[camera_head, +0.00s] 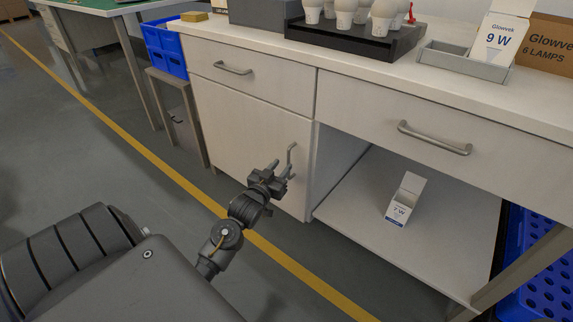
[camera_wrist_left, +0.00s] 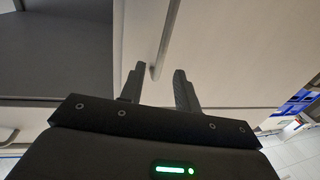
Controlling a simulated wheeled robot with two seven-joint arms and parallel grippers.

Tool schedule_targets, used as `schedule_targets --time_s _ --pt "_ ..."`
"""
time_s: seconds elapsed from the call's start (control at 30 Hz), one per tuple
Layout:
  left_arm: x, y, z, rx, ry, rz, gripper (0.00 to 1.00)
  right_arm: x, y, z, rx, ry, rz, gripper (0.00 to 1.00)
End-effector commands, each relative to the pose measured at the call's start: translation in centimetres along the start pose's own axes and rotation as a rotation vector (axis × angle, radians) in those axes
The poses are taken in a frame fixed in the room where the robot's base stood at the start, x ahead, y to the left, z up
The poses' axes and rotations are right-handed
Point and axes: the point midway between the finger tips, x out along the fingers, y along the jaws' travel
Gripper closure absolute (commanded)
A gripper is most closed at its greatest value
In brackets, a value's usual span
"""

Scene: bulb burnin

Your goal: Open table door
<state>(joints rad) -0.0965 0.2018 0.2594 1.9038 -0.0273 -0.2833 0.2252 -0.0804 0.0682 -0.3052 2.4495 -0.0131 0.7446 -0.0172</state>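The table is a white-topped workbench with a pale lower-left door (camera_head: 240,130) that is shut. The door has a vertical metal handle (camera_head: 291,155) near its right edge. My left gripper (camera_head: 279,170) is in front of that handle, with its fingers spread. In the left wrist view the handle (camera_wrist_left: 164,40) runs down to between the two open fingertips (camera_wrist_left: 158,76). I cannot tell whether either finger touches it. My right gripper is not in view.
Drawers with bar handles (camera_head: 233,69) sit above the door. An open shelf (camera_head: 350,205) to the right holds a small white 7 W box (camera_head: 405,198). Bulbs in a black tray (camera_head: 350,37) stand on top. Blue bins (camera_head: 165,45) are at the left. Floor before the door is clear.

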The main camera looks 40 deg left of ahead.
Motion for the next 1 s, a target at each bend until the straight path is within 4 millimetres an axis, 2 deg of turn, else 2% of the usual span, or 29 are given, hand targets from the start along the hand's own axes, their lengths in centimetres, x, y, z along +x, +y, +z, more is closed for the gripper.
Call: schedule_targets --time_s 0.1,0.3,0.67,0.9,1.0 --pt "2.0 0.0 0.2 0.000 0.003 0.000 0.68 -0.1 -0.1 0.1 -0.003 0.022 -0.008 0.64" --pt "4.0 0.0 0.1 0.000 0.000 -0.001 0.68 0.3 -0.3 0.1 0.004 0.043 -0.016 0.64" --pt "4.4 0.0 0.0 0.000 -0.001 0.000 0.68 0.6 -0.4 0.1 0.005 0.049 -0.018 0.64" --pt "4.4 0.0 0.0 0.000 -0.001 0.000 0.99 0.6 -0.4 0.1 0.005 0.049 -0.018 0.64" --pt "4.4 0.0 0.0 0.000 -0.001 0.000 1.00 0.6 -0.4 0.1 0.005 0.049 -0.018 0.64"
